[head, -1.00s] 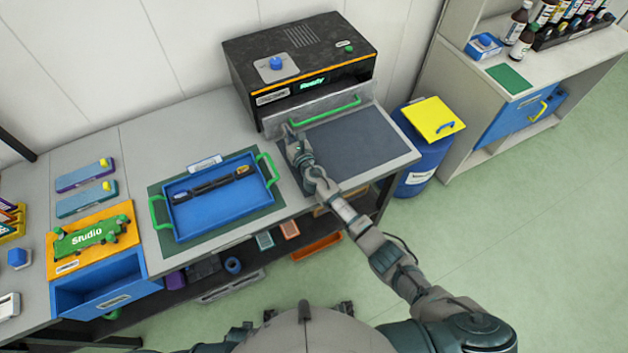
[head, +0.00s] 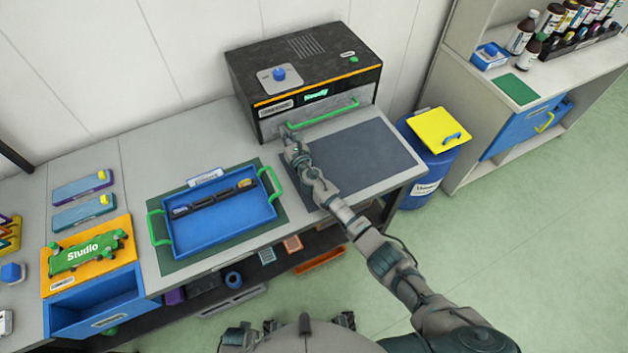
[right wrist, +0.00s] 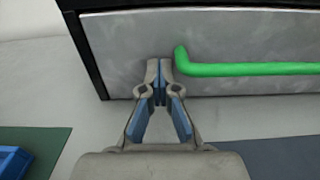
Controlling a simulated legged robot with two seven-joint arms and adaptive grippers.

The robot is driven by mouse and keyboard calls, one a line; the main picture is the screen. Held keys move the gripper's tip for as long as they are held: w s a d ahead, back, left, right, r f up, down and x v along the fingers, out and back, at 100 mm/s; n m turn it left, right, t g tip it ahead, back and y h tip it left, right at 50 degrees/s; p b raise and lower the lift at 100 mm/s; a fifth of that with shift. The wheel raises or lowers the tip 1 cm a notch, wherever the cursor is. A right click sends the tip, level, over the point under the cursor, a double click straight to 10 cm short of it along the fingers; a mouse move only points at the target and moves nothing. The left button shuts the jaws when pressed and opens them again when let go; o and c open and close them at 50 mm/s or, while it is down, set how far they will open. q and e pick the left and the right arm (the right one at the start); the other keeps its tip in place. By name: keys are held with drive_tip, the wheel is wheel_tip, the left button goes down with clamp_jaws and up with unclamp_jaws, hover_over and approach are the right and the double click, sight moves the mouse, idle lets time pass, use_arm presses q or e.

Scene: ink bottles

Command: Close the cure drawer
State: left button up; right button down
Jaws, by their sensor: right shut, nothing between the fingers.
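The cure drawer (head: 326,122) is the grey metal front with a green bar handle (head: 322,114) in the black cure unit (head: 300,75). Its front looks flush with the unit or nearly so. In the right wrist view the drawer front (right wrist: 125,50) fills the top, with the green handle (right wrist: 245,69) to the right of my fingers. My right gripper (head: 286,131) is shut and empty. Its fingertips (right wrist: 159,64) are at the drawer front, left of the handle's left end; touching looks likely but I cannot be sure. A left gripper is not clearly seen.
A blue tray (head: 238,228) with green handles and a dark rack in it stands left of my right arm. A dark mat (head: 365,155) lies bare before the unit. A blue barrel (head: 424,178) with a yellow lid stands right of the bench.

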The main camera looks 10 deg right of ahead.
drive_tip(key=shift+s+d+r, duration=0.1)
drive_tip(key=shift+s, duration=0.3)
drive_tip(key=v, duration=1)
drive_tip(key=shift+s+d+f, duration=0.25)
drive_tip(key=shift+d+f, duration=0.05)
drive_tip(key=shift+d, duration=0.15)
drive_tip(key=shift+s, duration=0.2)
drive_tip(key=shift+s+a, duration=0.1)
drive_tip(key=shift+a, duration=0.05)
